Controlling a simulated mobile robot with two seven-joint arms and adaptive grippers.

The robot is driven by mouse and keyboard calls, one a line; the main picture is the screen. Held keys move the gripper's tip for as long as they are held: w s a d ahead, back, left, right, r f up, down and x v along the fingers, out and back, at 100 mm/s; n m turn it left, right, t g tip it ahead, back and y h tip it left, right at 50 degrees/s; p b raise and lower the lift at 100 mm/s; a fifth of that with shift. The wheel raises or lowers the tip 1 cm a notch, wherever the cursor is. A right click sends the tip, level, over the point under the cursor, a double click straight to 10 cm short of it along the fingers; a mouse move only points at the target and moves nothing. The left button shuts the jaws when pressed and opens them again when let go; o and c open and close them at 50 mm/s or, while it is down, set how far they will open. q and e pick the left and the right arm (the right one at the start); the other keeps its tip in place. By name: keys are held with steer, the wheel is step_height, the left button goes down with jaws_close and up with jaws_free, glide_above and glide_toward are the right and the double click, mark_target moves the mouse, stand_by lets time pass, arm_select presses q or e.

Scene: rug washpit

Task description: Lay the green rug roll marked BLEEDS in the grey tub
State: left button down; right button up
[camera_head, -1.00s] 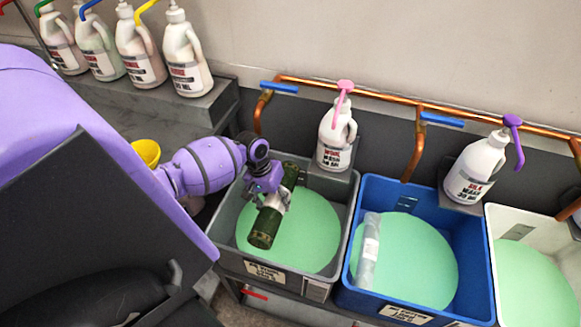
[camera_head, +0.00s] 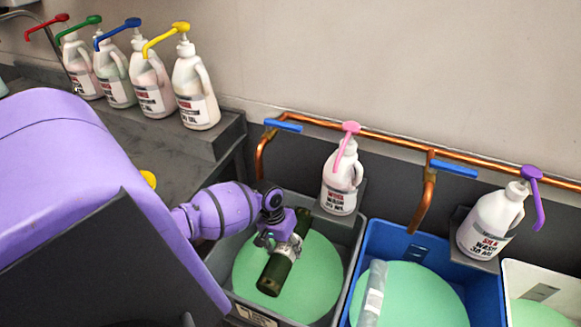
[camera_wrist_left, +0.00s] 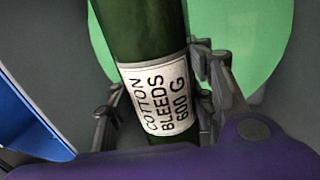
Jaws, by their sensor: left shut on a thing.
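The dark green rug roll (camera_head: 273,276) is in my left gripper (camera_head: 283,243), over the grey tub (camera_head: 345,246). Its white band reads COTTON BLEEDS 600 G. The same roll (camera_wrist_left: 143,35) runs between the two fingers of the left gripper (camera_wrist_left: 160,105) in the left wrist view, and the fingers are shut on it. The roll slants across the tub, above or at the light green disc of liquid (camera_head: 318,268); I cannot tell whether it touches. My right gripper is not in view.
A blue tub (camera_head: 362,262) right of the grey one holds a pale wrapped roll (camera_head: 371,295). A white tub (camera_head: 555,275) is further right. Pump bottles (camera_head: 341,180) and (camera_head: 490,222) stand on ledges behind, under a copper pipe (camera_head: 390,143). Several more bottles (camera_head: 195,90) stand at the upper left.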

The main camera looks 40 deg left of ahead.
arm_select(q)
steer(key=a+b+x, duration=0.1)
steer(key=b+x, duration=0.2)
steer(key=x, duration=0.1)
steer(key=a+b+x, duration=0.1)
steer(key=b+x, duration=0.2)
steer(key=x, duration=0.2)
steer(key=s+a+b+x, duration=0.1)
steer(key=b+x, duration=0.3)
steer(key=x, duration=0.1)
steer(key=shift+f, duration=0.4)
steer(key=shift+w+f+b, duration=0.1)
steer(key=shift+f+b, duration=0.6)
steer(key=shift+b, duration=0.1)
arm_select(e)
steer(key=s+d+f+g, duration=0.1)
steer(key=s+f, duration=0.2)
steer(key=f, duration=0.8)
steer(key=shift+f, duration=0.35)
arm_select(q)
steer(key=shift+f, duration=0.1)
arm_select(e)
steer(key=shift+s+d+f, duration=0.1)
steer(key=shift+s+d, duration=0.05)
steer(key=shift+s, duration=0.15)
